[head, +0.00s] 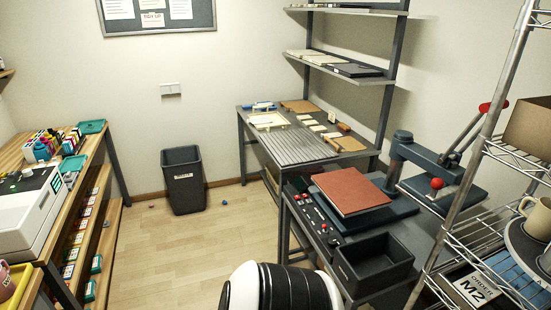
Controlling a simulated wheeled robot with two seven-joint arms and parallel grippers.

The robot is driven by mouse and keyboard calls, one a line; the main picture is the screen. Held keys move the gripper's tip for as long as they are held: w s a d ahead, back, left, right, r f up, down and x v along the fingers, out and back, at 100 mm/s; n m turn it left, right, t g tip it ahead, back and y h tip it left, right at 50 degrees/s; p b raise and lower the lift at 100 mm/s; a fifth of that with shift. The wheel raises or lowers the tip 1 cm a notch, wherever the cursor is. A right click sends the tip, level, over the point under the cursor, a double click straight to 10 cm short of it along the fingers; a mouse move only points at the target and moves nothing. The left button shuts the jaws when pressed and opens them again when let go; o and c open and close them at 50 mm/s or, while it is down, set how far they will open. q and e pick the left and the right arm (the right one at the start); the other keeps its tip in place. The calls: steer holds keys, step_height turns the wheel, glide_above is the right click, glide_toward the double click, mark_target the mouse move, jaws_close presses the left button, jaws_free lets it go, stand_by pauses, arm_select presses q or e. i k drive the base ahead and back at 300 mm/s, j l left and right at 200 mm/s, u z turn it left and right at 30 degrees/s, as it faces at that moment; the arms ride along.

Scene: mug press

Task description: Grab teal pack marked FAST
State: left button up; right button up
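Several small packs with pale labels, some with teal edges, stand on the lower shelves of the wooden bench at the left; one teal-edged pack (96,264) is near the shelf's front end. Their print is too small to read, so I cannot tell which is marked FAST. On the bench top are a flat teal tray or lid (92,127) at the back and another teal piece (73,164) nearer, beside a teal bottle (41,152) and a row of coloured packs (52,138). Neither of my grippers is in view.
A white machine (25,205) sits on the left bench (112,160). A black bin (184,180) stands by the back wall. The right side holds a grey worktable (300,147), a press (402,155), a black open box (374,262) and a wire rack (470,215). The middle floor is mostly clear.

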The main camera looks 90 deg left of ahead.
mark_target(88, 293)
steer(key=i+l+u, duration=0.1)
steer(key=u, duration=0.25)
steer(key=i+l+u, duration=0.1)
steer(key=u, duration=0.25)
steer(key=l+u, duration=0.15)
steer(key=u, duration=0.2)
steer(key=i, duration=0.05)
